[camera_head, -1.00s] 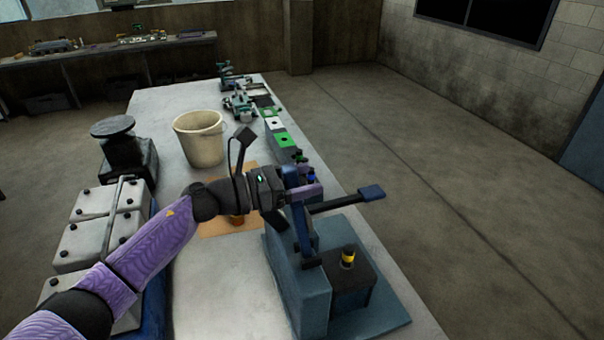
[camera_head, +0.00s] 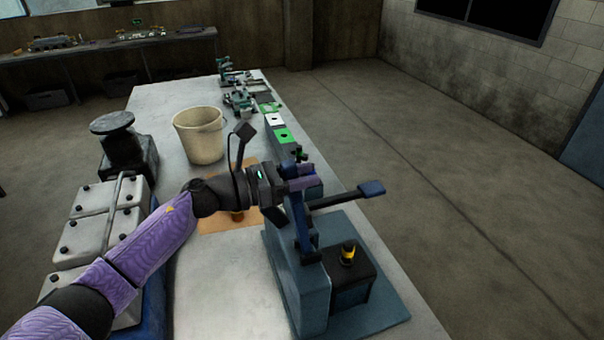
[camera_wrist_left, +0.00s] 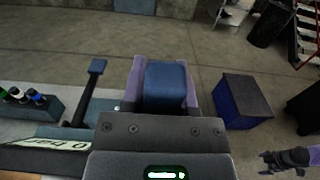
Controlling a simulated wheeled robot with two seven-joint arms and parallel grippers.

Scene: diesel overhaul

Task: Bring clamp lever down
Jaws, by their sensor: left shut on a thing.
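The blue clamp fixture (camera_head: 305,290) stands on the near right of the bench, with a black block carrying a yellow-banded black part (camera_head: 348,253). Its blue clamp lever (camera_head: 301,225) rises steeply from the fixture. My left gripper (camera_head: 303,184) is shut on the lever's upper end. In the left wrist view the blue lever end (camera_wrist_left: 166,84) sits between my purple fingers. A second, dark arm with a blue tip (camera_head: 371,188) sticks out to the right from the fixture. What looks like my right gripper (camera_wrist_left: 272,162) shows small at the wrist view's lower right; its jaws are unclear.
A cream bucket (camera_head: 200,137) stands on the bench (camera_head: 225,285) behind my left arm. Grey boxes (camera_head: 100,225) line the left side. Green and white blocks (camera_head: 278,125) run along the right edge. Open floor lies to the right.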

